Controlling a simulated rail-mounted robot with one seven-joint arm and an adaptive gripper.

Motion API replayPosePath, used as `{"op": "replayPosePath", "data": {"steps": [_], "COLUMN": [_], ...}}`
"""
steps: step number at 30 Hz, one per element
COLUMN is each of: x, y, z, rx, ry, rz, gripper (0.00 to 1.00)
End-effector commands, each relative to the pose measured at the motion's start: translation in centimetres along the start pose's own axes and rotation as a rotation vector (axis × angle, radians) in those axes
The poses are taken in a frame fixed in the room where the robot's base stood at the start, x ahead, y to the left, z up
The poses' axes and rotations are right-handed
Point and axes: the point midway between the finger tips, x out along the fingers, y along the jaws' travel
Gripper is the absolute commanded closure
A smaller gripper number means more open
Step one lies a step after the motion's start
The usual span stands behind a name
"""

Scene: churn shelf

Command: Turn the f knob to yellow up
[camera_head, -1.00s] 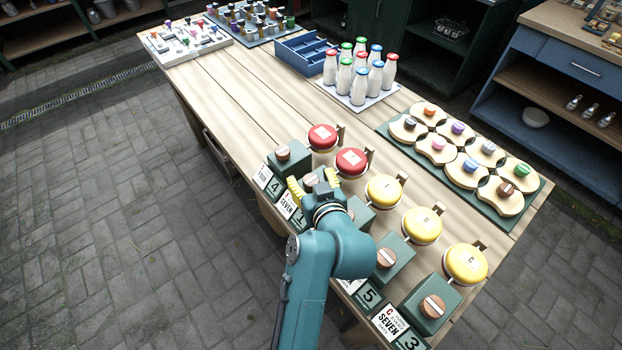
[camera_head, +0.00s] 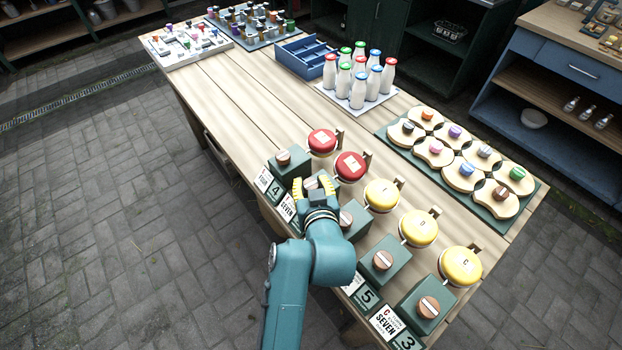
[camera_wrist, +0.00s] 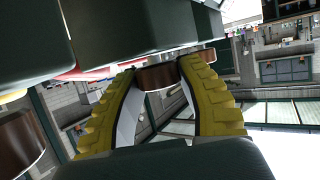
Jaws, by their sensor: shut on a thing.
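My gripper (camera_head: 312,186), with yellow ribbed fingers, is shut on the brown round knob (camera_wrist: 160,76) of the second green box from the left. In the wrist view, the knob sits between both fingertips. In the head view, the fingers and wrist partly cover this knob and its box. Behind the box stands a round disc (camera_head: 350,166) showing red, with a white label whose letter is too small to read surely. The leftmost disc (camera_head: 322,142) is also red. The three discs to the right, including the middle disc (camera_head: 381,195), show yellow.
Neighbouring knobs stand close on both sides: the left knob (camera_head: 283,158) and the right knob (camera_head: 346,219). Number cards (camera_head: 386,322) line the front edge. Milk bottles (camera_head: 359,92) and a green board of wooden pieces (camera_head: 492,213) stand farther back. The table's left middle is clear.

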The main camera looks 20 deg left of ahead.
Motion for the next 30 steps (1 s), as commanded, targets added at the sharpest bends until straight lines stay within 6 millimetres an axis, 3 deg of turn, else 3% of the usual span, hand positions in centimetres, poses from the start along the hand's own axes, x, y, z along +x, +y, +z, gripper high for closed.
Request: {"op": "replayPosePath", "data": {"steps": [30], "x": [0.5], "y": [-0.2], "z": [0.6], "rx": [0.358], "ry": [-0.003], "rz": [0.863], "gripper": [0.99]}}
